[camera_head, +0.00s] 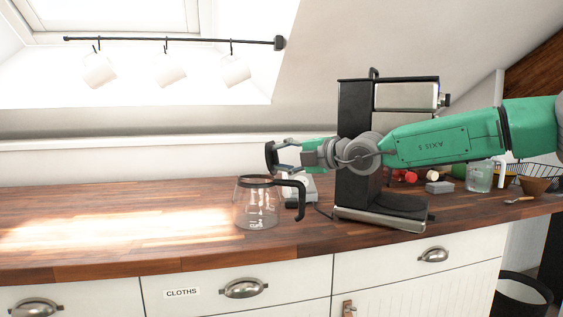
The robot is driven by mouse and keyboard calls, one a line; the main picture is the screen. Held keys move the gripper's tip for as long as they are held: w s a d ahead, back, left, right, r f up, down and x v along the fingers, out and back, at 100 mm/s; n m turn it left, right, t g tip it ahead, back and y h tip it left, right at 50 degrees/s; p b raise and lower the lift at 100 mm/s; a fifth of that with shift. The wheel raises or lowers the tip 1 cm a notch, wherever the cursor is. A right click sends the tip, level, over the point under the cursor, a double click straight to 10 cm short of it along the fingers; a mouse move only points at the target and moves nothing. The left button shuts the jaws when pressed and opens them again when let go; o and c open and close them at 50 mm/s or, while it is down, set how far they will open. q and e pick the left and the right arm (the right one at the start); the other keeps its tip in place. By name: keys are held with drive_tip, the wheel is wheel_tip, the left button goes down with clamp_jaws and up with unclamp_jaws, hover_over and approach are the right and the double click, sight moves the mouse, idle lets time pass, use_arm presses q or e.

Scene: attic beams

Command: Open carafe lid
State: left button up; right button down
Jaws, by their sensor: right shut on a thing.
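The glass carafe (257,208) stands upright on the wooden counter, left of the coffee machine. It has a dark rim and a black handle (301,201) on its right side. My right gripper (276,157) comes in from the right, in front of the coffee machine, and is just above the carafe's top. It is shut on the carafe lid, though the dark fingers and dark lid are hard to tell apart. How far the lid is raised is unclear. My left gripper is not in view.
The coffee machine (357,106) stands right of the carafe, partly behind my arm. The counter (120,220) left of the carafe is clear. Mugs (171,76) hang from a rail above.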

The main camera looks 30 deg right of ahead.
drive_tip(key=shift+f, duration=0.2)
drive_tip(key=c, duration=1.1)
unclamp_jaws()
drive_tip(key=shift+w+d, duration=0.1)
drive_tip(key=shift+w, duration=0.05)
drive_tip(key=shift+r, duration=0.1)
drive_tip(key=shift+s+d, duration=0.1)
drive_tip(key=shift+s, duration=0.15)
drive_tip(key=v, duration=1.1)
drive_tip(key=shift+s+d, duration=0.15)
drive_tip(key=shift+s, duration=0.05)
